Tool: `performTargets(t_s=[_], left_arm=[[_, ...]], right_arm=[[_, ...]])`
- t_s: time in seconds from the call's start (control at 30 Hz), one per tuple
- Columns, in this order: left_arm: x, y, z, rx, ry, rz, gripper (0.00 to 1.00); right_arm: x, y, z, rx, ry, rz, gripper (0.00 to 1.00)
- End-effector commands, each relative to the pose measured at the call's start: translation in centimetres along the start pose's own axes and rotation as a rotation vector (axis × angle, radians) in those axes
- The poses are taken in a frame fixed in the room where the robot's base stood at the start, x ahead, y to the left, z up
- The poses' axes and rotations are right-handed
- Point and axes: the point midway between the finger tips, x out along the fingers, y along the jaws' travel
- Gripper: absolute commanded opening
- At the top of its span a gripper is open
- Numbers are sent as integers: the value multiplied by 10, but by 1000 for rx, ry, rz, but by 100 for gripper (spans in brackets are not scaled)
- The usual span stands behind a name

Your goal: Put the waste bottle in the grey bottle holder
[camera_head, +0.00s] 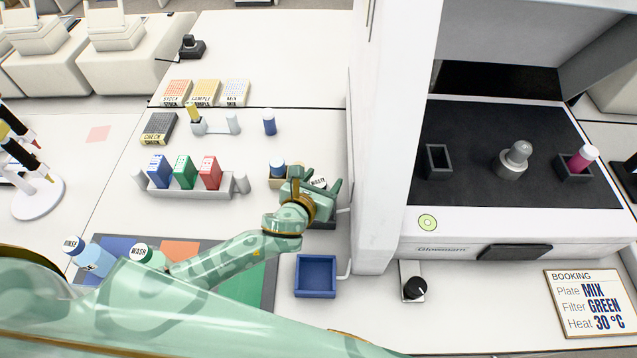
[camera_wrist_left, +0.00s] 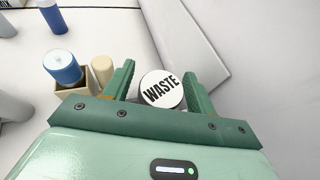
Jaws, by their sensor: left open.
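The waste bottle shows as a white round cap marked WASTE (camera_wrist_left: 162,89) in the left wrist view, between my left gripper's fingers. Only a sliver of the cap (camera_head: 319,183) shows in the head view; the bottle's body is hidden. My left gripper (camera_head: 316,184) is open around the bottle, one finger on each side, with a small gap visible at the left finger. A dark grey edge (camera_head: 323,224) shows just below the gripper; I cannot tell whether it is the grey bottle holder or whether the bottle stands in it. My right gripper is not in view.
A beige holder (camera_wrist_left: 75,92) with a blue-capped bottle (camera_wrist_left: 62,66) stands close to the left finger. A white machine wall (camera_head: 375,180) rises on the right. A blue tray (camera_head: 315,276) lies in front. A rack with coloured boxes (camera_head: 190,193) stands left.

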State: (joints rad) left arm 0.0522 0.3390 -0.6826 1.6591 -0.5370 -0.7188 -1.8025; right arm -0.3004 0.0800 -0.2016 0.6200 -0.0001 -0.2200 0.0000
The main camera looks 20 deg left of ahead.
Motion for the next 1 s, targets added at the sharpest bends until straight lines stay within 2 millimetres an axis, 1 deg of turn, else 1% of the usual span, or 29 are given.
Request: performTargets(t_s=[0.07,0.17,0.4,0.5,0.6,0.73,1.0], left_arm=[[-6,0,1,1,1,0,56],[-23,0,2,0,1,-1,56],[-80,0,1,0,1,-1,56],[-99,0,1,-1,1,-1,56],[-112,0,1,0,0,0,56],[-120,0,1,0,-1,0,56],[-121,0,1,0,-1,1,56]], right_arm=[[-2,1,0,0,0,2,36],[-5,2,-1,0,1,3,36],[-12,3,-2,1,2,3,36],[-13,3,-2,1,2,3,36],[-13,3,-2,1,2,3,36],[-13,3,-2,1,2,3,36],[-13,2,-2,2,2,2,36]])
